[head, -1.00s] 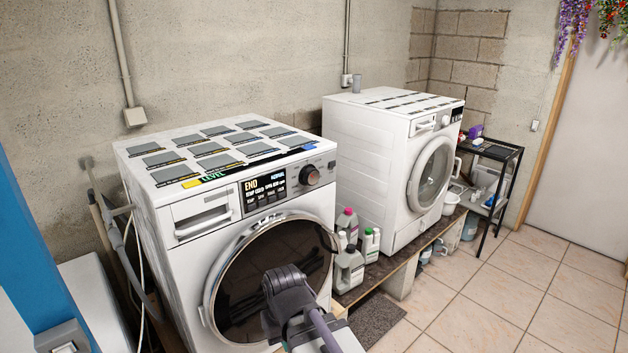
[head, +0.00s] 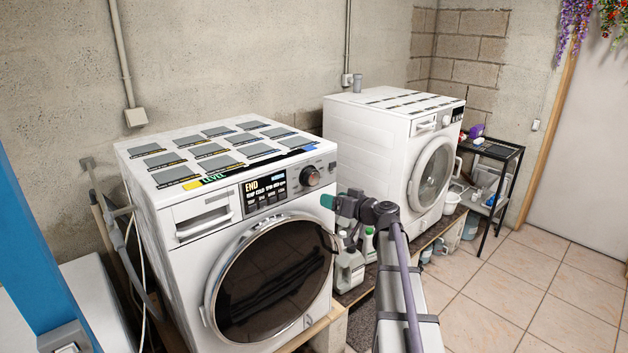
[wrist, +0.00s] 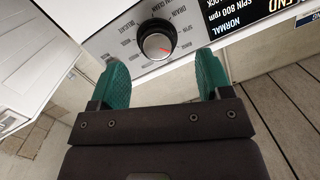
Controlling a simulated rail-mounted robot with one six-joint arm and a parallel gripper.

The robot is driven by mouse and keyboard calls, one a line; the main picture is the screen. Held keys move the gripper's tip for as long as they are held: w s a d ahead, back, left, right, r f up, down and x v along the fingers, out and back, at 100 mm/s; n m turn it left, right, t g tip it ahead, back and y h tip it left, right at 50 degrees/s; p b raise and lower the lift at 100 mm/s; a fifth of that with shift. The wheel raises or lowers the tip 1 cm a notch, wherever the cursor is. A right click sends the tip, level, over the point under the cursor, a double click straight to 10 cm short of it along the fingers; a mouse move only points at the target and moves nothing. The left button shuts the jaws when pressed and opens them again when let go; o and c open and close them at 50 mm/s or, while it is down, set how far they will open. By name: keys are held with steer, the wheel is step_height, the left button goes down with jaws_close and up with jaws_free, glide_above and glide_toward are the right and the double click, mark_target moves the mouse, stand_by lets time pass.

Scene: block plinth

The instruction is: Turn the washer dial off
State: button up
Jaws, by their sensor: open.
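The near white washer (head: 180,225) has a round dark dial (head: 311,175) at the right of its lit display (head: 264,190), which reads END. In the wrist view the dial (wrist: 157,41) shows a silver face with a red mark, and printed labels surround it. My gripper (head: 338,200) is open and empty, just below and right of the dial in the head view. In the wrist view its two green fingers (wrist: 162,70) are spread wide, with the dial lying between and slightly beyond the tips. Neither finger visibly touches it.
The washer's round glass door (head: 270,280) lies below the panel. A second washer (head: 390,150) stands to the right, with detergent bottles (head: 348,270) between the machines, partly behind my arm. A black shelf (head: 490,165) stands farther right. The tiled floor (head: 500,295) is clear.

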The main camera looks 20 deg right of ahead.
mark_target(314, 180)
steer(key=shift+o, duration=0.6)
steer(key=shift+w+d+r+n+t+h, duration=0.2)
steer(key=shift+w+d+r+t, duration=0.1)
steer(key=shift+r+t, duration=0.1)
steer(key=shift+w+d+r+n+t+h, duration=0.1)
steer(key=shift+w+d+r+t+h, duration=0.15)
steer(key=shift+r+t, duration=0.15)
steer(key=shift+o, duration=0.5)
steer(key=shift+s+r+n, duration=0.15)
steer(key=shift+n, duration=0.35)
steer(key=x, duration=1.1)
steer(key=c, duration=0.9)
